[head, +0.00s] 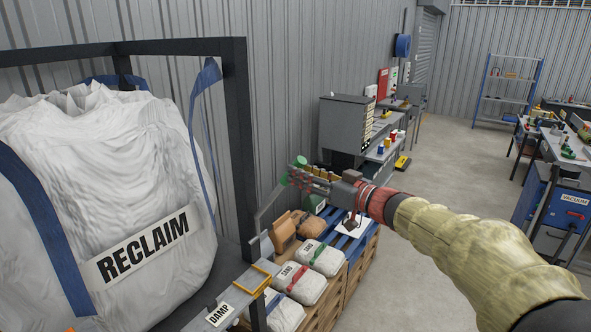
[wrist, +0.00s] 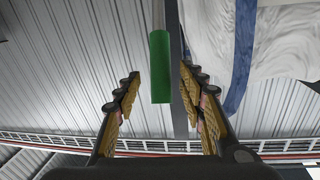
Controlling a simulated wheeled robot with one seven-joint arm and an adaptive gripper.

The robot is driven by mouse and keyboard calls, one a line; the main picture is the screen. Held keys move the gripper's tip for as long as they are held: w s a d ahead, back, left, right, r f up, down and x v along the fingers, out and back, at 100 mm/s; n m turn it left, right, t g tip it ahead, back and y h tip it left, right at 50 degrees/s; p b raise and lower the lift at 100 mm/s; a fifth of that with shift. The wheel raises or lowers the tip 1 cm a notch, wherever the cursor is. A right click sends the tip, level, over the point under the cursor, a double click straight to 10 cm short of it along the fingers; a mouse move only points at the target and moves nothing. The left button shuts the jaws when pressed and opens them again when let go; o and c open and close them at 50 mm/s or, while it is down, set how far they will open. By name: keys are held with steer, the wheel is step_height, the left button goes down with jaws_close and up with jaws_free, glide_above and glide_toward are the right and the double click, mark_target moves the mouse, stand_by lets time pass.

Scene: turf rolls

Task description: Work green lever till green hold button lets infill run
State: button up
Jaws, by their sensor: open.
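The green lever shows as a green cylindrical grip (wrist: 160,66) on a grey rod in the wrist view. My gripper (wrist: 159,82) is open, with one finger on each side of the grip and visible gaps between. In the head view, my gripper (head: 293,172) reaches left over the sandbag area, and a green piece (head: 300,160) shows at its fingertips, probably the lever's grip. I cannot make out the green hold button in either view.
A white bag marked RECLAIM (head: 110,190) hangs in a dark frame (head: 240,130) on the left. A grey ledge with a DAMP label (head: 220,314) lies below. Sandbags (head: 300,283) sit on pallets under my arm. A grey cabinet (head: 345,125) stands behind. Open floor (head: 450,160) lies right.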

steer(key=shift+x, duration=1.6)
steer(key=shift+r, duration=0.1)
steer(key=shift+c, duration=0.5)
jaws_close()
